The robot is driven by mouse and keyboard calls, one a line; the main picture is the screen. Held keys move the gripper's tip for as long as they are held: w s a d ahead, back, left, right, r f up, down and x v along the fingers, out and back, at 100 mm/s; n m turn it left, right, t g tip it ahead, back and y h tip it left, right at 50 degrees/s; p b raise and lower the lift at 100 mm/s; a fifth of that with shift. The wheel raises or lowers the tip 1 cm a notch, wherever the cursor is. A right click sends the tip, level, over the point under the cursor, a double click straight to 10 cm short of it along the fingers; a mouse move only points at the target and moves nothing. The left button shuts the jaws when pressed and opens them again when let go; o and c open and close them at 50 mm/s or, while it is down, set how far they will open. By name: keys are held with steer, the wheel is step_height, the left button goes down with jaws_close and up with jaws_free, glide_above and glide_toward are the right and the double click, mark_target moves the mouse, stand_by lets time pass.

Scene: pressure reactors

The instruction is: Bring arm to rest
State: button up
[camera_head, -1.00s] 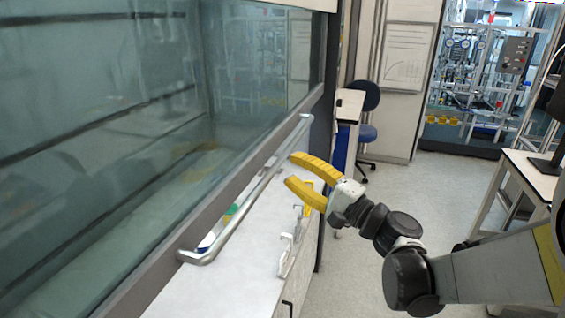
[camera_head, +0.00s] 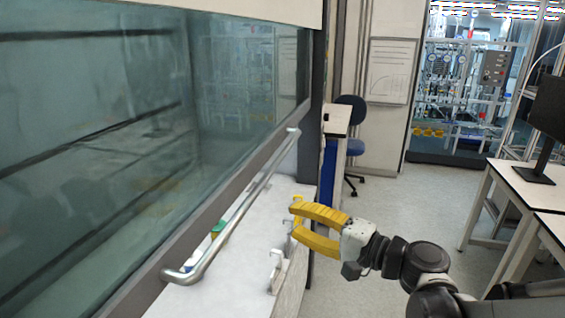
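My gripper (camera_head: 292,232) has two yellow fingers, spread apart with nothing between them. It is at the lower middle of the head view, in front of the fume hood's sash and over the right edge of the white bench (camera_head: 218,285). The fingers point left, toward the metal handle bar (camera_head: 232,208) of the sash, and are apart from it. My arm reaches in from the lower right, bent at its dark joints.
White hooks (camera_head: 279,268) stand on the bench's edge near my gripper. A blue chair (camera_head: 350,142) is behind. A white table (camera_head: 520,185) with a monitor (camera_head: 547,110) stands at right. Open floor (camera_head: 415,215) lies between bench and table.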

steer(key=s+f+n+g+h+b, duration=0.2)
steer(key=s+f+n+g+h, duration=0.15)
steer(key=s+f, duration=0.3)
steer(key=s+d+f+n+h+b, duration=0.2)
steer(key=s+d+f+n+h, duration=0.2)
steer(key=s+d+f+h, duration=0.4)
steer(key=s+d+h, duration=0.1)
steer(key=s+d, duration=0.1)
steer(key=d, duration=0.2)
steer(key=shift+s+f+g+h+b, duration=0.2)
steer(key=shift+f+g+h+b, duration=0.05)
steer(key=shift+g+h+b, duration=0.15)
